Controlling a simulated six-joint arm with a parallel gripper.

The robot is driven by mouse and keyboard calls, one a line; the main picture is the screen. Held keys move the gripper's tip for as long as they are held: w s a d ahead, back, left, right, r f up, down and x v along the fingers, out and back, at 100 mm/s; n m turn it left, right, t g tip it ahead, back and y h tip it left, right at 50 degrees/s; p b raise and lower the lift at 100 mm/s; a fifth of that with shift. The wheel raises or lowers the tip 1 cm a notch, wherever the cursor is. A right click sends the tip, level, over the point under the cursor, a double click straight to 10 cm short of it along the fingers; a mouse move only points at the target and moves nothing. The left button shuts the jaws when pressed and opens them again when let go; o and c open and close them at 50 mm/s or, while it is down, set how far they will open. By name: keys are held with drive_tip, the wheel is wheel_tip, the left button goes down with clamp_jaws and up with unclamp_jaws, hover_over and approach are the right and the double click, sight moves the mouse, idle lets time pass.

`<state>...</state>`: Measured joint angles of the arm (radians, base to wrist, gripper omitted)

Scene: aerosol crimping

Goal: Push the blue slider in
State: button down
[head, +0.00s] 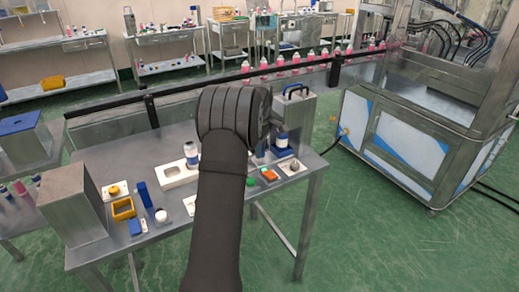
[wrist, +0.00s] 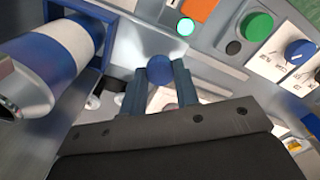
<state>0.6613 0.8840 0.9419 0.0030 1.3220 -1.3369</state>
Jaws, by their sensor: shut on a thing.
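In the wrist view, a round blue knob (wrist: 159,70) sits between the two dark blue fingers of my gripper (wrist: 160,76), which is shut on it. I take this knob to be part of the blue slider. A blue frame (wrist: 107,24) beside it surrounds a blue-and-white can (wrist: 58,58), which lies sideways in this view. In the head view, a blue-and-white can (head: 281,143) stands at the front of a grey metal crimping machine (head: 299,112). My wrist hides the fingers and the knob in the head view.
A control panel has a lit green light (wrist: 184,27), a green button (wrist: 257,25) and a blue dial (wrist: 299,50). A second can (head: 191,152) stands at a white holder (head: 174,178). A grey box (head: 72,200) stands at the table's left end.

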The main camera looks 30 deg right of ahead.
drive_tip(key=c, duration=1.2)
unclamp_jaws()
drive_tip(key=shift+d+r, duration=0.1)
drive_tip(key=shift+d, duration=0.25)
drive_tip(key=shift+c, duration=0.2)
drive_tip(key=shift+o, duration=0.7)
drive_tip(key=shift+a, duration=0.1)
wheel_tip(320, 180, up, 17)
drive_tip(key=shift+r, duration=0.15)
wheel_tip(320, 180, down, 18)
drive_tip(key=shift+a+r, duration=0.15)
drive_tip(key=shift+r, duration=0.1)
